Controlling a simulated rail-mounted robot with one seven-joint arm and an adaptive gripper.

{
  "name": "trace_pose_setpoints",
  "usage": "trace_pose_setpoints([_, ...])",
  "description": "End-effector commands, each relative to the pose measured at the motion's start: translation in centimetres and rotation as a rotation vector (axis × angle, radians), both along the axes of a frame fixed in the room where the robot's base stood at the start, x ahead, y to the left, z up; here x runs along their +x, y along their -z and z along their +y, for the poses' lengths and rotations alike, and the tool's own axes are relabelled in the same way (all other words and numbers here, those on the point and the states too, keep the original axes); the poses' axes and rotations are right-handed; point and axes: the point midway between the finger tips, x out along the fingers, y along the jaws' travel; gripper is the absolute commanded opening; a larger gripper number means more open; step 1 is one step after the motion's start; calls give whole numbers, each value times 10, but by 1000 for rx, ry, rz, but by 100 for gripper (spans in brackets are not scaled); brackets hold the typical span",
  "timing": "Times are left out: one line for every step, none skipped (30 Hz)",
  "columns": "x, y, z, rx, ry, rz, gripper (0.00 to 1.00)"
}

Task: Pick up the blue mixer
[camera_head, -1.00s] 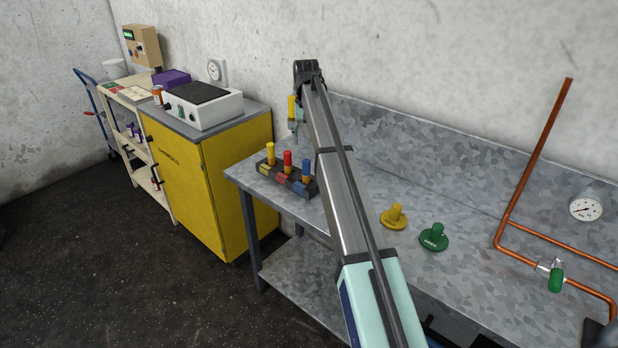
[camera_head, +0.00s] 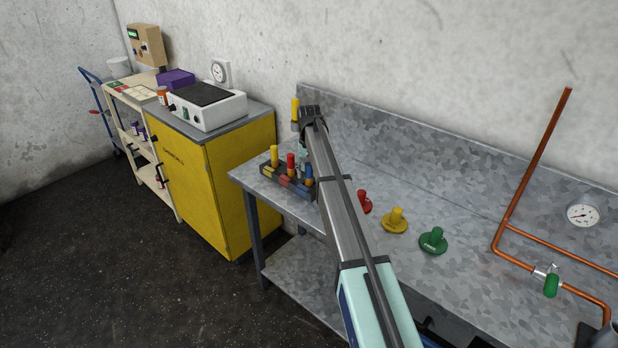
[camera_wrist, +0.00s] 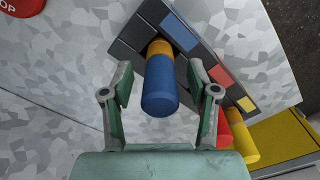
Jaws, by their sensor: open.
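The blue mixer (camera_head: 309,172) stands in a dark rack (camera_head: 290,186) on the metal bench, at the rack's right end. In the wrist view the blue mixer (camera_wrist: 160,90) is a blue cylinder with an orange-yellow band near the rack. My gripper (camera_wrist: 160,70) is open, with one finger on each side of the blue mixer. Gaps show between both fingers and the cylinder, and the fingers are not closed on it. In the head view my arm hides most of the gripper.
A red mixer (camera_head: 291,163) and a yellow mixer (camera_head: 274,155) stand in the same rack. Red (camera_head: 364,202), yellow (camera_head: 395,221) and green (camera_head: 433,240) flanged pieces sit on the bench to the right. A yellow cabinet (camera_head: 215,190) stands at left; copper pipes (camera_head: 524,180) run at right.

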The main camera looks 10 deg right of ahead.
Motion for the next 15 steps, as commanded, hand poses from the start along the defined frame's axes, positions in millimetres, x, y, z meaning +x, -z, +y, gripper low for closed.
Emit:
trace_pose_setpoints([-1,6,0,0,0,2,59])
trace_pose_setpoints([-1,9,0,0,0,2,59])
trace_pose_setpoints([-1,14,0,0,0,1,59])
trace_pose_setpoints([-1,16,0,0,0,1,59])
trace_pose_setpoints([0,18,0,0,0,1,59])
trace_pose_setpoints([0,20,0,0,0,0,59])
trace_pose_setpoints([0,20,0,0,0,0,59])
trace_pose_setpoints([0,20,0,0,0,0,59])
trace_pose_setpoints([0,20,0,0,0,0,59])
trace_pose_setpoints([0,20,0,0,0,0,59])
trace_pose_setpoints([0,20,0,0,0,0,59])
trace_pose_setpoints([0,20,0,0,0,0,56])
trace_pose_setpoints([0,20,0,0,0,0,45])
trace_pose_setpoints([0,20,0,0,0,0,35])
trace_pose_setpoints([0,20,0,0,0,0,20])
